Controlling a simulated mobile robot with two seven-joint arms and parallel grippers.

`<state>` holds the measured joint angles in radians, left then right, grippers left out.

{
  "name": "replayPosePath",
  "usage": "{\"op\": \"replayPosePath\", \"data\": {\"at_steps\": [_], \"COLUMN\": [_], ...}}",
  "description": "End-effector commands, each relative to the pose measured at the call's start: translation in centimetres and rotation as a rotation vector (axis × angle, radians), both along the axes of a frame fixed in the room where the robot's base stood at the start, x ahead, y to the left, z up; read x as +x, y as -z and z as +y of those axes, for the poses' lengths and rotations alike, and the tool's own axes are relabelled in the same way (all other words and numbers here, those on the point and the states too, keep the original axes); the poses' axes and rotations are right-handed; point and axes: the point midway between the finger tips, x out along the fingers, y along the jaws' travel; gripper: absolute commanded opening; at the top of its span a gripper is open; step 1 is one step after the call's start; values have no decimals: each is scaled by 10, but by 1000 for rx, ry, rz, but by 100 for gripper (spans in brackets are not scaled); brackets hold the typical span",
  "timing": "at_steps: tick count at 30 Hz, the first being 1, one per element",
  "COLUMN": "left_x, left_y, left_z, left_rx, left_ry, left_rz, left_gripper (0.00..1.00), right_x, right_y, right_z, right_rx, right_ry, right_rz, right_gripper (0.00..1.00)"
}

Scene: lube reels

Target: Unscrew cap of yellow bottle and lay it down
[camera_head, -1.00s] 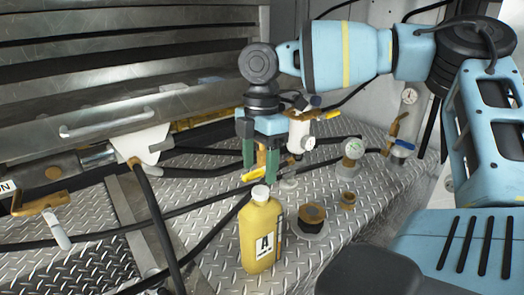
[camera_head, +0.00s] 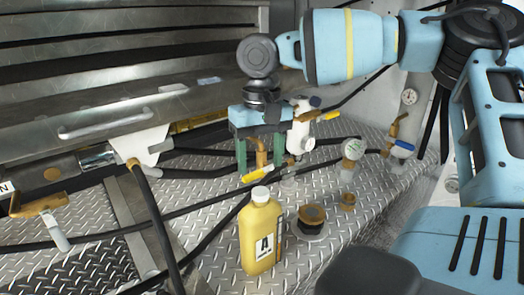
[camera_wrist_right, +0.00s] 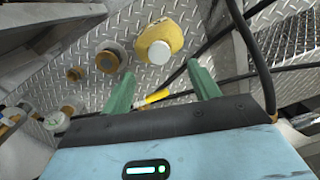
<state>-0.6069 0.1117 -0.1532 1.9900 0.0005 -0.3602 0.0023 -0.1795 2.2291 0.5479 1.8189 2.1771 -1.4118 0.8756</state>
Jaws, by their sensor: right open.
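The yellow bottle (camera_head: 262,238) stands upright on the diamond-plate floor, with a black "A" on its white label. Its pale cap (camera_head: 260,194) sits on its neck. My right gripper (camera_head: 260,168) has two green fingers, pointing down and spread apart with nothing between them. In the head view it appears behind and above the cap. In the right wrist view the bottle (camera_wrist_right: 170,32) and its cap (camera_wrist_right: 159,52) show beyond the gap between the fingertips (camera_wrist_right: 160,72), not touching them. My left gripper is not in view.
A yellow-handled valve (camera_head: 267,172) is close to my right fingers. Black hoses (camera_head: 170,212) cross the plate on the left.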

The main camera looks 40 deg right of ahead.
Motion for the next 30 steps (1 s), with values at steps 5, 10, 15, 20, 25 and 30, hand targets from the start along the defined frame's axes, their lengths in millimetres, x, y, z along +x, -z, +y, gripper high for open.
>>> {"op": "replayPosePath", "data": {"at_steps": [5, 10, 15, 20, 25, 30], "left_x": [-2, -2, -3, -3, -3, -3], "left_y": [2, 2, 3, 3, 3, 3], "left_z": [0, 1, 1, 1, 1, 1], "left_rx": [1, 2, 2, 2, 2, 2], "left_ry": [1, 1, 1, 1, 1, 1], "left_rz": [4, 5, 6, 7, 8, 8], "left_gripper": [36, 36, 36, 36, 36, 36], "right_x": [0, -1, -1, -2, -2, -2], "right_y": [-3, -5, -8, -9, -10, -10], "right_z": [-1, -1, -2, -3, -3, -3], "right_rx": [-18, -32, -44, -50, -52, -53], "right_ry": [307, 606, 894, 1099, 1204, 1219], "right_rz": [5, 7, 8, 5, 4, 5], "right_gripper": [61, 61, 61, 61, 61, 61]}}
